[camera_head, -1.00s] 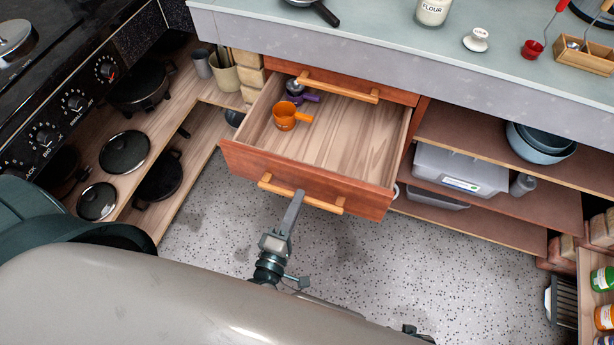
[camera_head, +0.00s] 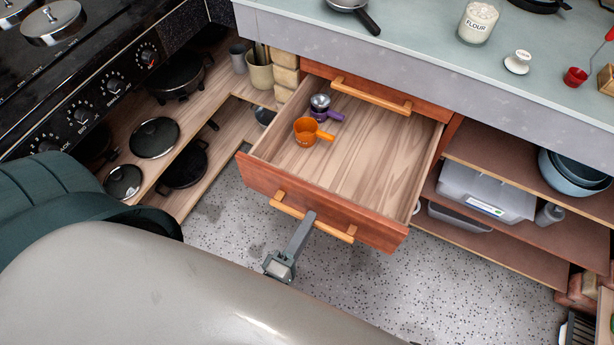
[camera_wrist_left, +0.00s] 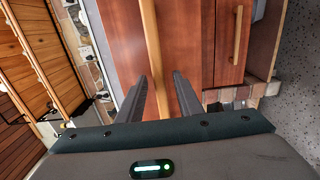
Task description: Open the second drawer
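The second drawer (camera_head: 330,215) has a red-brown front and is pulled well out below the closed top drawer (camera_head: 420,105). Its wooden bar handle (camera_head: 290,208) runs along the front. My left gripper (camera_head: 309,216) is at the middle of this handle. In the left wrist view the handle (camera_wrist_left: 151,30) passes between the two fingers of my left gripper (camera_wrist_left: 161,80), which stand apart with a gap visible beside the bar. An orange cup (camera_head: 306,130) and a purple-handled measuring cup (camera_head: 321,108) lie in the drawer. My right gripper does not show.
A stove (camera_head: 85,85) and low shelves with pans (camera_head: 155,138) stand at the left. Open shelves with a clear plastic box (camera_head: 487,192) are at the right. The speckled floor (camera_head: 450,275) before the drawer is clear. A worktop (camera_head: 430,50) lies above.

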